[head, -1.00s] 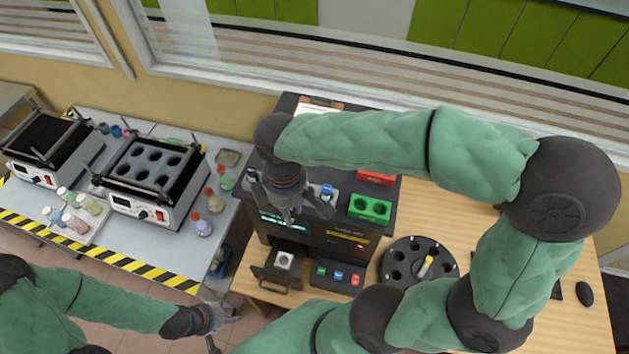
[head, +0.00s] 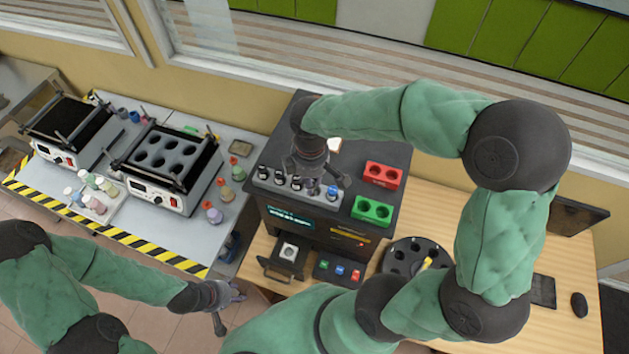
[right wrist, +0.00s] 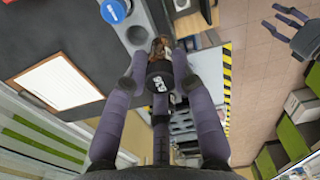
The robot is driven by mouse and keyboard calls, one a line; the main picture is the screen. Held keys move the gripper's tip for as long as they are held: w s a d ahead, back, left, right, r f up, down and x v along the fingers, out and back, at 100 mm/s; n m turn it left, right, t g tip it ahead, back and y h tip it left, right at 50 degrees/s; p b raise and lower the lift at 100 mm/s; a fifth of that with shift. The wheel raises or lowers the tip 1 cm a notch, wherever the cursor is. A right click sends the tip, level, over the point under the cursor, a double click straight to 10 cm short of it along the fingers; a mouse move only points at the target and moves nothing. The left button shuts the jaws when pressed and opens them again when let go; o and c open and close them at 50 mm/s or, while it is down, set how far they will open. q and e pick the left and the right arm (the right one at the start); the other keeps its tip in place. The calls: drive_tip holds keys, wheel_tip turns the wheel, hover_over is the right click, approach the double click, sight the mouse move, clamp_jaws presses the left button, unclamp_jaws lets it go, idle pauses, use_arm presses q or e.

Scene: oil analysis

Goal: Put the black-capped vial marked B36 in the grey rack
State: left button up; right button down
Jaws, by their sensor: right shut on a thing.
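My right gripper (head: 312,188) is above the grey rack (head: 262,183) on top of the black machine. In the right wrist view the right gripper (right wrist: 160,75) is shut on a black-capped vial (right wrist: 158,84), with brownish contents beyond the cap. White marking on the cap is turned sideways and looks like B36. The grey rack holds several black-capped vials and a blue-capped vial (head: 333,192) at its right end. The fingers partly hide the rack, and I cannot tell whether the held vial's bottom is inside a hole. My left gripper (head: 226,296) is open and empty, low at left-centre.
A red rack (head: 383,175) and a green rack (head: 373,212) stand on the machine (head: 345,160), right of the grey rack. An open drawer (head: 288,252) juts from its front. A black carousel (head: 400,262) stands at right. The left bench holds heater blocks and bottles.

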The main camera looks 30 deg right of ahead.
drive_tip(key=w+d+f, duration=0.1)
drive_tip(key=f, duration=0.1)
drive_tip(key=w+d+f+p, duration=0.1)
drive_tip(key=f, duration=0.2)
drive_tip(key=w+f, duration=0.1)
drive_tip(key=f, duration=0.1)
drive_tip(key=shift+d+f, duration=0.25)
drive_tip(key=shift+d, duration=0.15)
drive_tip(key=shift+f, duration=0.45)
drive_tip(key=shift+f, duration=0.2)
drive_tip(key=c, duration=1)
unclamp_jaws()
drive_tip(key=shift+r, duration=0.2)
wheel_tip(320, 180, up, 12)
drive_tip(key=shift+r+b, duration=0.1)
drive_tip(key=shift+b, duration=0.4)
